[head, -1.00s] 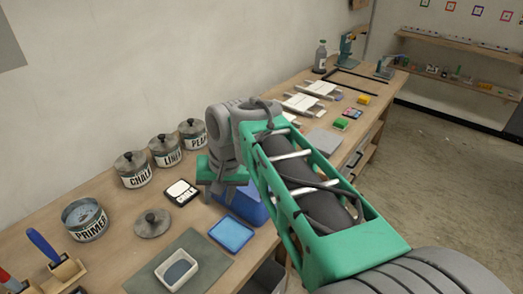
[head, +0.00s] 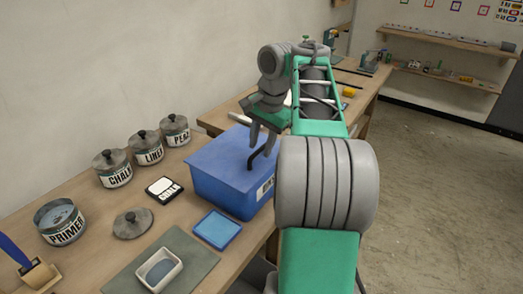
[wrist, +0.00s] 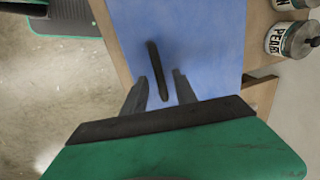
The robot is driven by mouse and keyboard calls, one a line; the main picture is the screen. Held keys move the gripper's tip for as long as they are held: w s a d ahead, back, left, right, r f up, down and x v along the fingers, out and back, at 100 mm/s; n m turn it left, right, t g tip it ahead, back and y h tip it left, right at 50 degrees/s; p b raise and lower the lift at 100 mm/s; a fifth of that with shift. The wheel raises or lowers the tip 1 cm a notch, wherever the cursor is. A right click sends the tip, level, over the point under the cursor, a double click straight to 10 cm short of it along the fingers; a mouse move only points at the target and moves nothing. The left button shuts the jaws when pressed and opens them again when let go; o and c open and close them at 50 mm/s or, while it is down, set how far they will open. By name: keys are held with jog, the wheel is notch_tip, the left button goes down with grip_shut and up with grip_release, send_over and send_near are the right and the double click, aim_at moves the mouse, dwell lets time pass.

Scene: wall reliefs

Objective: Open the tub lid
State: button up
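The blue tub (head: 226,186) stands on the bench with its flat blue lid (head: 222,154) on top. A dark bar handle (head: 252,163) sits on the lid; it also shows in the wrist view (wrist: 157,72). My gripper (head: 262,146) points down just over the handle. In the wrist view my gripper (wrist: 160,85) has its two fingers apart, with the handle's near end between them. I cannot tell whether either finger touches the handle. The tub's right side is partly hidden behind my arm.
Labelled tins, CHALK (head: 112,169), LINEN (head: 146,148) and PEARL (head: 174,131), stand along the wall.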

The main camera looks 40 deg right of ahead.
grip_shut()
dwell(0.3)
dwell(1.1)
